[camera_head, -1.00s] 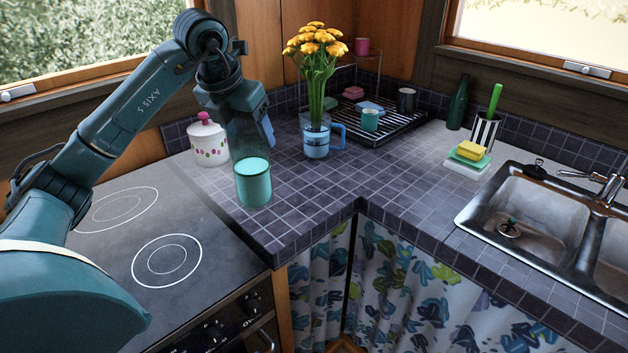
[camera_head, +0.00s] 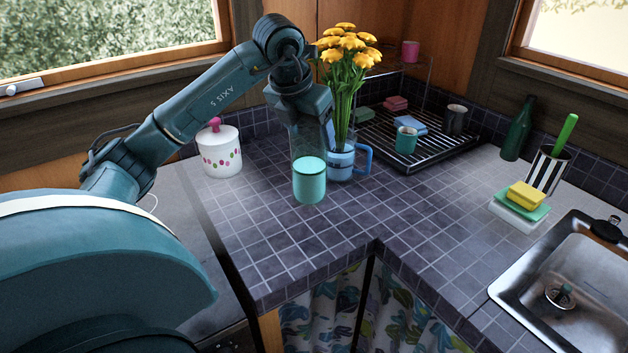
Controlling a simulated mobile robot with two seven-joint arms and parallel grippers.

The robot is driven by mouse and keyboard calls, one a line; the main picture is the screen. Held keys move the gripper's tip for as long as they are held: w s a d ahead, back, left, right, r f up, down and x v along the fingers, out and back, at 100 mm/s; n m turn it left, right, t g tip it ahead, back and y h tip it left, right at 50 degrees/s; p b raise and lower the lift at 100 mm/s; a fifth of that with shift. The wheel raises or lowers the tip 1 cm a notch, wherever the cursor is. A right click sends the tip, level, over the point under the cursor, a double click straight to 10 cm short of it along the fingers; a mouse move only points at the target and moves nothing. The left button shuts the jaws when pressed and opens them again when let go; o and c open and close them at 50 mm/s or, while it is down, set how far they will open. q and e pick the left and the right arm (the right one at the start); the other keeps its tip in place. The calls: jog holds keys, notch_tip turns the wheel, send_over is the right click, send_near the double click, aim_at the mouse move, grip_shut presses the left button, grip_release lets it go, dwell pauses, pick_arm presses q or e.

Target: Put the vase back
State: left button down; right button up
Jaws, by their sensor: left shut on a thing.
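A clear glass vase with a teal lower part (camera_head: 309,181) hangs upright from my left gripper (camera_head: 310,132), which is shut on its upper part. It shows over the tiled counter (camera_head: 275,225), in front of the flowers; I cannot tell whether its base touches the tiles. The rim is hidden by the gripper. Yellow flowers (camera_head: 347,45) stand in a clear jug with a blue handle (camera_head: 364,157), just behind and right of the vase; the vase and gripper partly cover the jug. My right gripper is out of view.
A white dotted jar with a pink knob (camera_head: 221,152) stands left. A wire dish rack (camera_head: 405,160) with cups and sponges is behind right. A green bottle (camera_head: 518,130), striped holder (camera_head: 547,170), sponges (camera_head: 524,197) and sink (camera_head: 560,265) are right. The counter's front left is clear.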

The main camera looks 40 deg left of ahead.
aim_at(309, 162)
pick_arm(q)
jog(key=shift+f, duration=3.4)
jog(key=shift+c, duration=1.1)
grip_release()
jog(key=shift+f, duration=0.2)
jog(key=shift+r, duration=0.1)
